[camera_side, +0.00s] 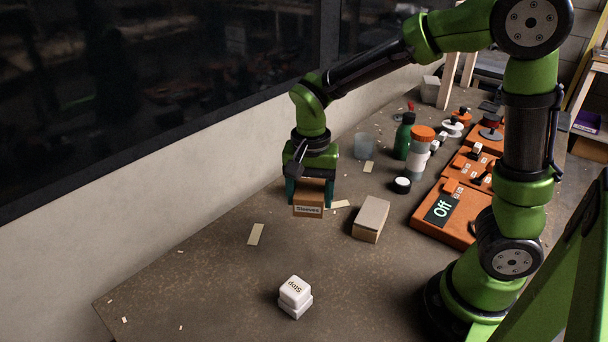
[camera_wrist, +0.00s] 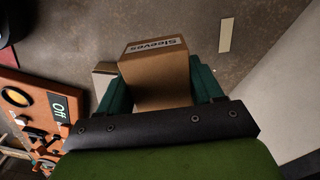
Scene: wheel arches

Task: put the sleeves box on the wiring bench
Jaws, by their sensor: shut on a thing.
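The sleeves box (camera_side: 308,205) is a small brown carton with a white "Sleeves" label. It also shows in the wrist view (camera_wrist: 155,75), between two teal fingers. My gripper (camera_side: 309,193) is shut on it, fingers on its left and right sides, pointing down. The box appears to be held above the brown bench top (camera_side: 210,290); the exact gap under it cannot be told. Nothing in view is labelled as the wiring bench.
A plain cardboard box (camera_side: 371,218) stands just right of the held box. A white "Stop" block (camera_side: 295,296) sits in front. The front left bench is mostly clear.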

